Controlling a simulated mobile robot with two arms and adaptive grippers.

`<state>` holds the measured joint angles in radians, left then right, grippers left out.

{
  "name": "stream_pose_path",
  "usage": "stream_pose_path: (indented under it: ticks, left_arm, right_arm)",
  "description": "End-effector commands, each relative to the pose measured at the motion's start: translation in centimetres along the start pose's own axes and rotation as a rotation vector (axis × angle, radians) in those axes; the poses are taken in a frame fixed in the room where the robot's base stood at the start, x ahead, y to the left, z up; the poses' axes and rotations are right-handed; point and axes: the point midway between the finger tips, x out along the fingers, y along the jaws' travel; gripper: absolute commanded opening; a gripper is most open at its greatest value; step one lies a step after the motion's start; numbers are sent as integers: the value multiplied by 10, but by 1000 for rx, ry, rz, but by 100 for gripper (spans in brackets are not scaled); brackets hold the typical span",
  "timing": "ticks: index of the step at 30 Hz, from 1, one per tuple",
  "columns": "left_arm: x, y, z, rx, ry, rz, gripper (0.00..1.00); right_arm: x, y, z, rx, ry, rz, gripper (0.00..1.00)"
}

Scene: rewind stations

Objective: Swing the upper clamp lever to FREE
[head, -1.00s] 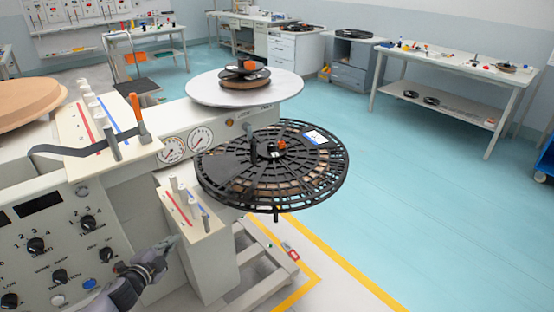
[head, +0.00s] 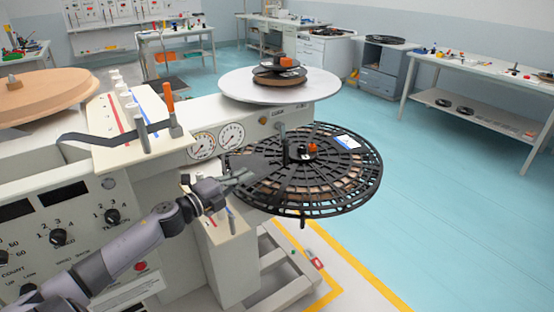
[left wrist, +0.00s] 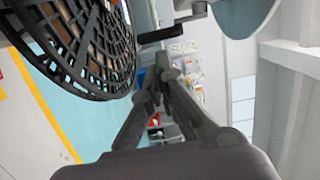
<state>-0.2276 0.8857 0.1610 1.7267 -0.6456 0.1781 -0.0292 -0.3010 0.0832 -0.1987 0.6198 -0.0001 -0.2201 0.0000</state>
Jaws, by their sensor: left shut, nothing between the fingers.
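A dark upright lever-like part (head: 282,138) stands on the machine's side, just under small lettering and behind the black slotted reel. I cannot tell for certain that it is the upper clamp lever, and its setting is not legible. In the left wrist view a bar with a black grip (left wrist: 160,34) lies just beyond the fingertips, apart from them. My left gripper (head: 244,176) is shut and empty, at the left edge of the reel (head: 345,185); whether it touches the reel is unclear. It also shows in the left wrist view (left wrist: 154,82). My right gripper is out of view.
The reel fills the space right of my left gripper and also shows in the left wrist view (left wrist: 85,45). A lower cream block (head: 228,250) with small posts stands below. Above are a grey round platter (head: 235,86) and two gauges (head: 218,140). The floor to the right is clear.

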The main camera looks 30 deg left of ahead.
Motion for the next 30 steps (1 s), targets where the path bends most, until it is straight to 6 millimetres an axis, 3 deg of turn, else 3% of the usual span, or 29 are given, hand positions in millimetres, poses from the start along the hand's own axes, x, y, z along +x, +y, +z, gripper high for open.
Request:
stream_pose_path:
  ticks: [21,30]
  left_arm:
    - [103,-1,1,-1,-3,-3,0]
    - [129,0,1,0,-2,0,0]
  right_arm:
    - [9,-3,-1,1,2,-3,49]
    - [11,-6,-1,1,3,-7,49]
